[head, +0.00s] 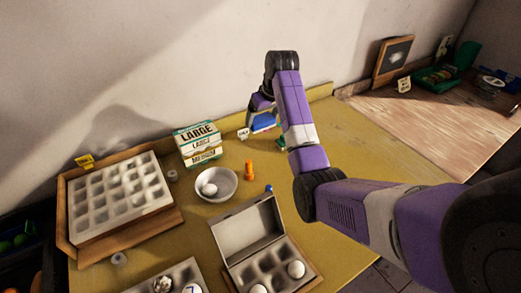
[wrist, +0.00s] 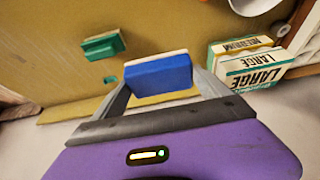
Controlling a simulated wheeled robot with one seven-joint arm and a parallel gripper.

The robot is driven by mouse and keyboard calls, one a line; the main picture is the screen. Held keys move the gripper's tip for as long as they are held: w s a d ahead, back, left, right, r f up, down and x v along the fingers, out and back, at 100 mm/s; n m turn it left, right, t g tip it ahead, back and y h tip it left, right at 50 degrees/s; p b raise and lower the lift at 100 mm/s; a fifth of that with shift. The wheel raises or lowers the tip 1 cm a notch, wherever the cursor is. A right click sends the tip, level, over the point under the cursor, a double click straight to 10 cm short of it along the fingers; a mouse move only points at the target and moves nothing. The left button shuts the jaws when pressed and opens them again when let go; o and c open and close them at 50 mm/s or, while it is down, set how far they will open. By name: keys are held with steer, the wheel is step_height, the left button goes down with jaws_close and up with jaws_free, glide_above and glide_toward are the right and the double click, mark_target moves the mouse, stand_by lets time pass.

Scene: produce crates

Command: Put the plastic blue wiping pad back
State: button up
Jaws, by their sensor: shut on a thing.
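The blue wiping pad (wrist: 158,76) has a blue body and a pale layer along one side. My gripper (wrist: 160,82) is shut on it, with one finger at each end of the pad in the wrist view. In the head view the pad (head: 263,122) shows below my gripper near the back edge of the yellow-green table. My gripper partly covers it there, and I cannot tell whether it touches the table. A similar green pad (wrist: 102,46) lies on the table to the left in the wrist view; it is mostly hidden behind my arm in the head view.
A LARGE-labelled carton (head: 197,145) and a small white tag (head: 243,134) stand near the back wall. A white bowl (head: 216,184) with an egg, an orange bottle (head: 249,169), an open egg carton (head: 247,230) and an egg tray (head: 120,198) stand nearer. The table's right part is clear.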

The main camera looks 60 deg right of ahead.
step_height(320, 180, down, 15)
steer(key=shift+f+p, duration=0.1)
steer(key=shift+p, duration=0.5)
steer(key=shift+f, duration=0.15)
steer(key=o, duration=1.1)
steer(key=v, duration=1.2)
steer(key=shift+s, duration=0.15)
